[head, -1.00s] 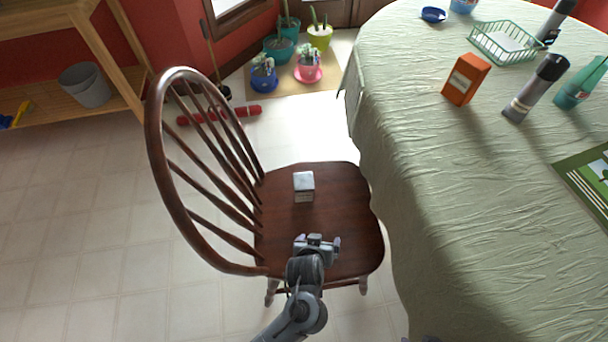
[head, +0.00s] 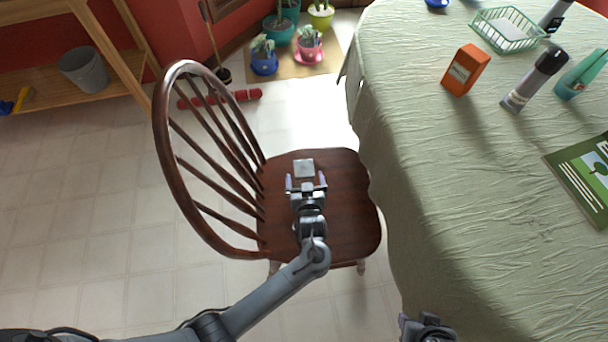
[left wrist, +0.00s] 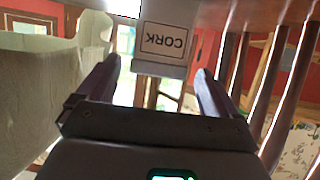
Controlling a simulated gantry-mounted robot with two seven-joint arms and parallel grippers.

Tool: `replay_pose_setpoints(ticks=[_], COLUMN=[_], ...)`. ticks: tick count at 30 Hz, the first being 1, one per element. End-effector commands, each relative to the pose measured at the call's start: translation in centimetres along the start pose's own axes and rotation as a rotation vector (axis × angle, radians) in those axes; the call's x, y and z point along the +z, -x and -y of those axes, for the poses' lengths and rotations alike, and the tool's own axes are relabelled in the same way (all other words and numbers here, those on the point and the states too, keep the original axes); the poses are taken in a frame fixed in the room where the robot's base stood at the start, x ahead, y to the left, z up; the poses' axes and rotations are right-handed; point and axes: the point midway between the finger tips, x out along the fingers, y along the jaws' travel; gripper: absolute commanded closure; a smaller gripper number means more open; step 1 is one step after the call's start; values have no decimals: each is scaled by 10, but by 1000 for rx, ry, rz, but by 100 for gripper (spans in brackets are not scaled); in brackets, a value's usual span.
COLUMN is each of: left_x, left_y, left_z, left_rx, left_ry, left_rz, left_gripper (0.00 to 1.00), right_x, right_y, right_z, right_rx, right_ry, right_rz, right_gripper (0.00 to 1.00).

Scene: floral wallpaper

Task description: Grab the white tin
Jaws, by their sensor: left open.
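The white tin (head: 304,168) is a small box with a greyish top, standing on the seat of a dark wooden chair (head: 345,190). In the left wrist view the tin (left wrist: 165,25) appears upside down at the top, with a "CORK" label. My left gripper (head: 306,181) is open over the seat, its fingers pointing at the tin. In the left wrist view my left gripper (left wrist: 158,72) has its fingers apart, with the tin just beyond the tips, roughly centred between them. The tin's lower part is hidden in the head view. My right gripper (head: 427,328) shows only partly at the bottom edge.
The chair's spindled back (head: 185,185) rises left of the seat. A table with a pale green cloth (head: 420,170) stands close on the right, carrying an orange box (head: 466,70), a grey bottle (head: 533,80) and a green basket (head: 508,30).

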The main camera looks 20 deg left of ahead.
Motion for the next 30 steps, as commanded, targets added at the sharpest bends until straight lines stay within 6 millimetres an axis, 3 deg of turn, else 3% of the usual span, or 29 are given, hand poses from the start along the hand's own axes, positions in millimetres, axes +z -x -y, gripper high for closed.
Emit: replay_pose_setpoints(ticks=[15, 25, 26, 30], left_x=[7, 4, 4, 5], left_y=[-48, -53, -53, -53], left_z=[-2, -2, -2, -2], left_rx=[0, 1, 1, 1], left_ry=[-1, 0, 0, 0], left_rz=[0, 1, 1, 1], left_gripper=[6, 6, 8, 29], right_x=[12, 11, 11, 11], right_y=[-37, -38, -38, -38], right_z=[2, 3, 3, 3], right_rx=[-2, -6, -6, -6], right_ry=[-2, -8, -8, -8], right_rz=[-1, -2, -2, -2], right_gripper=[57, 57, 57, 57])
